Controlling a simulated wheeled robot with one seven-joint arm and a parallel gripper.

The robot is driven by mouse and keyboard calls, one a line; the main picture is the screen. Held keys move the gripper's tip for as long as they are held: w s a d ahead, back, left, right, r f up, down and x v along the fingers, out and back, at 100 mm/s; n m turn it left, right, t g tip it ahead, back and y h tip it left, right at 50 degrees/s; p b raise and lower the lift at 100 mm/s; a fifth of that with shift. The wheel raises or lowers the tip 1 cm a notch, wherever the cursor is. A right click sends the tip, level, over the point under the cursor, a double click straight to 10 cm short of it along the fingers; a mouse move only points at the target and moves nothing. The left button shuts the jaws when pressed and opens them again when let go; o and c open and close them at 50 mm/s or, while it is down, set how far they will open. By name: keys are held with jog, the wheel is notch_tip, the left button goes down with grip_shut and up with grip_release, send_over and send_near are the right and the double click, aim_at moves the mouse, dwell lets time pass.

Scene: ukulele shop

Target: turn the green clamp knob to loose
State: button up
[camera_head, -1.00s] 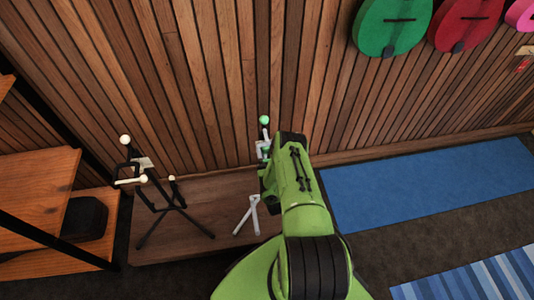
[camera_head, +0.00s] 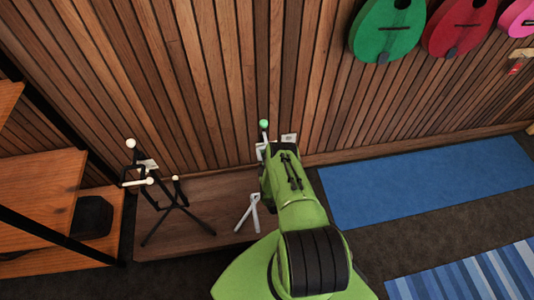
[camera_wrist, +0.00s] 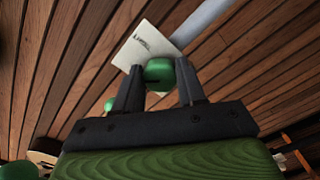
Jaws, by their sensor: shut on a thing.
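In the wrist view the green clamp knob (camera_wrist: 160,72) sits between the two dark fingers of my gripper (camera_wrist: 160,86). The gripper is shut on it, and a short dark mark shows on the knob. A white card with small, unreadable lettering (camera_wrist: 140,45) is just behind the knob. A grey pole (camera_wrist: 203,20) runs away at the upper right. In the head view the light grey stand (camera_head: 248,212) has a green ball (camera_head: 264,124) on top. My arm hides the knob and fingertips there.
A black stand with cream tips (camera_head: 165,205) is to the left on the low wooden platform (camera_head: 200,240). Wooden shelves (camera_head: 40,180) stand farther left. A slatted wall with hanging ukuleles (camera_head: 388,28) is behind. A blue mat (camera_head: 430,185) lies to the right.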

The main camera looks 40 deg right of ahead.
jog(key=shift+r+n+p, duration=0.1)
jog(key=shift+n+p, duration=1.6)
jog(key=shift+n, duration=2.9)
jog(key=o, duration=1)
jog(key=shift+o, duration=0.2)
